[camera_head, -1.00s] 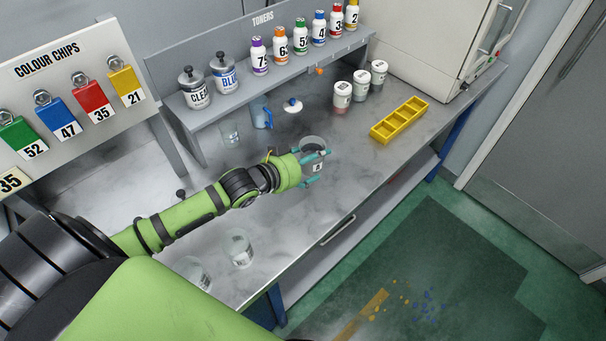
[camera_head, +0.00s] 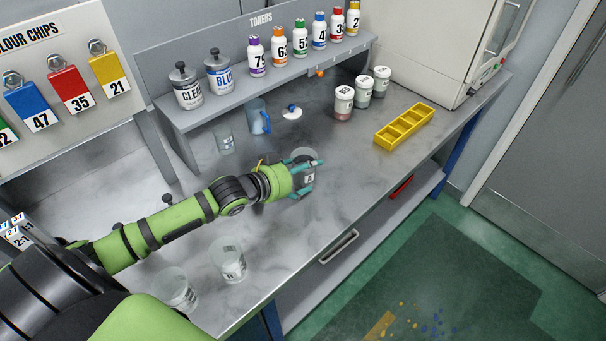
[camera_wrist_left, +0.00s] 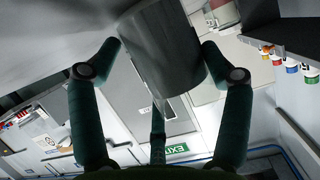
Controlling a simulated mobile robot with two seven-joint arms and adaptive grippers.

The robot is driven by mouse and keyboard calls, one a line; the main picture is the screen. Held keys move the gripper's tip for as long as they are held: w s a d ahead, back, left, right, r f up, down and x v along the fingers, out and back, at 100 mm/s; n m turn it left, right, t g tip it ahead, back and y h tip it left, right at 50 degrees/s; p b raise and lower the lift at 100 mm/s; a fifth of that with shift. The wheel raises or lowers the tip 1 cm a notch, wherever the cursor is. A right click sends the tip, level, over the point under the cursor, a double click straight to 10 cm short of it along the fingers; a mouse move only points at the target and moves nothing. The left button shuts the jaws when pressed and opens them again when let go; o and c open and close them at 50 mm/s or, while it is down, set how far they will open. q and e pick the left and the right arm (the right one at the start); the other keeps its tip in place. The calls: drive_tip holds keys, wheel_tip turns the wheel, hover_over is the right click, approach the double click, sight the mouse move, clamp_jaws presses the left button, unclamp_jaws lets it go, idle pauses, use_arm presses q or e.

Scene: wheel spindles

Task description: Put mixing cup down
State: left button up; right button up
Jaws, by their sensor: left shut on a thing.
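In the left wrist view the cup (camera_wrist_left: 162,50) fills the space between the fingers of the left gripper (camera_wrist_left: 160,58) and looks grey. The cup appears upright and at or just above the bench top (camera_head: 345,190); I cannot tell whether its base touches. My right gripper is not in view.
Clear cups (camera_head: 229,262) stand at the front left, another cup (camera_head: 225,141) and a blue jug (camera_head: 257,118) behind. A white-and-blue lid (camera_head: 292,112), several labelled jars (camera_head: 343,103) and a yellow tray (camera_head: 404,126) lie beyond. The bench right of my gripper is clear.

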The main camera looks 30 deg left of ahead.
use_arm(q)
drive_tip(key=o, duration=1.3)
drive_tip(key=shift+f, duration=0.15)
drive_tip(key=v, duration=1.2)
drive_tip(key=shift+s, duration=0.1)
